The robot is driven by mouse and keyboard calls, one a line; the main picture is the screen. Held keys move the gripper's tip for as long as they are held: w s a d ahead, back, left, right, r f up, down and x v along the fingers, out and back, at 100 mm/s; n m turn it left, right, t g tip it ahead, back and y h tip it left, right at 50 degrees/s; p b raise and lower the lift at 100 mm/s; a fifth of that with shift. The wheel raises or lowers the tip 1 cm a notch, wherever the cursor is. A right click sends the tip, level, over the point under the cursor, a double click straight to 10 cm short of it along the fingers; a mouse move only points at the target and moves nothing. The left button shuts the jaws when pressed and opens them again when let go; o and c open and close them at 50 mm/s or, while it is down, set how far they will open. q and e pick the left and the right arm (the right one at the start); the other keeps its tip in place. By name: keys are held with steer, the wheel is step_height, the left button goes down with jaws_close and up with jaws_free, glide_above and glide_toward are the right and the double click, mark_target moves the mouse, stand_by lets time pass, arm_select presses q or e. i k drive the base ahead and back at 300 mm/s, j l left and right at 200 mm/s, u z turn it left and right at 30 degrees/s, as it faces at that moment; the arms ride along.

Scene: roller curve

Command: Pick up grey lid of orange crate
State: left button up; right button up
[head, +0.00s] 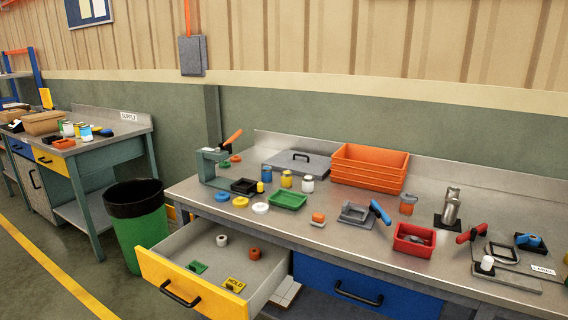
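The orange crate (369,168) stands at the back of the workbench, near the wall, and looks open at the top. A flat grey lid (283,164) with a dark handle (302,155) lies on the bench just left of the crate, at the back edge. Small jars stand in front of the lid. Neither of my grippers is in the head view.
An open yellow drawer (190,283) juts out from the bench front at the left. A green bin (139,232) stands left of it. Jars, small trays, a red box (413,240) and a lever press (213,168) crowd the bench top (340,200).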

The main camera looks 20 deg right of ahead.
mark_target(301, 163)
steer(key=z, duration=1.3)
steer(key=i+j+u, duration=0.4)
steer(key=j, duration=0.15)
steer(key=i+j+u, duration=0.15)
steer(key=j+u, duration=0.3)
steer(key=i+j+u, duration=0.2)
steer(key=u, duration=0.25)
steer(key=i+j+u, duration=0.2)
steer(key=u, duration=0.25)
steer(key=i+u, duration=0.45)
steer(key=i+j+u, duration=0.15)
steer(key=i, duration=0.4)
steer(key=i+u, duration=0.1)
steer(key=i, duration=0.45)
steer(key=i+z, duration=0.7)
steer(key=i+j+z, duration=0.3)
steer(key=i+z, duration=0.1)
steer(key=z, duration=0.3)
steer(key=i+z, duration=0.15)
steer(key=z, duration=0.3)
steer(key=i+z, duration=0.15)
steer(key=z, duration=0.25)
steer(key=i+z, duration=0.1)
steer(key=z, duration=0.35)
steer(key=i+j+z, duration=0.1)
steer(key=z, duration=0.3)
steer(key=i+j+z, duration=0.1)
steer(key=z, duration=0.3)
steer(key=j, duration=0.1)
